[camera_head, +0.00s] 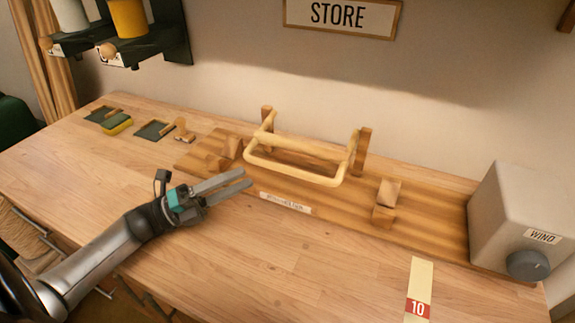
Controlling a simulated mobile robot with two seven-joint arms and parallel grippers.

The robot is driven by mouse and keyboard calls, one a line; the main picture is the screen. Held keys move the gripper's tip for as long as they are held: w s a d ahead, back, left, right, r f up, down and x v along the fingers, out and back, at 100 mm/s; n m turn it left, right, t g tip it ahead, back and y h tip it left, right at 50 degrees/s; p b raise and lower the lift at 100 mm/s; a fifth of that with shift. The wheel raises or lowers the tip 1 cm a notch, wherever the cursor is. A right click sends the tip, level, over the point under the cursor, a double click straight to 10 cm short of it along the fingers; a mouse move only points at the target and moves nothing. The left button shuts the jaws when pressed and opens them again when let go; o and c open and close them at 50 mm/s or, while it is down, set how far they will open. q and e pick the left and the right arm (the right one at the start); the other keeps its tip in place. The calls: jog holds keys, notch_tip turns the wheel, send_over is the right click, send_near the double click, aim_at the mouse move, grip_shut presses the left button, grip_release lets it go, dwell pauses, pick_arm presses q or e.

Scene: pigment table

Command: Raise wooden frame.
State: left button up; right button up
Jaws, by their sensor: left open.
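The wooden frame (294,177) is a pale, rounded bar loop between two wooden posts on a long wooden board (335,218). Its front bar hangs low, a little above the board, and its back bar runs behind it near the posts. My left gripper (245,180) is open and empty, left of the frame's front bar and over the board's front left part. Its fingers point right toward the frame and appear apart from it. My right gripper is not in view.
Wooden blocks stand on the board at left (224,155) and right (386,203). A grey WIND box (517,215) with a knob stands at the right. A strip marked 10 (419,285) lies in front. Small dark pads (154,130) lie back left. The front middle table is clear.

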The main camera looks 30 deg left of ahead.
aim_at(286, 169)
pick_arm(q)
jog(key=w+d, duration=0.6)
jog(key=shift+w+d, duration=0.2)
jog(key=shift+w, duration=0.15)
jog(key=shift+w+d+r, duration=0.15)
jog(key=shift+w+d, duration=0.25)
jog(key=shift+c, duration=0.4)
grip_shut()
dwell(0.4)
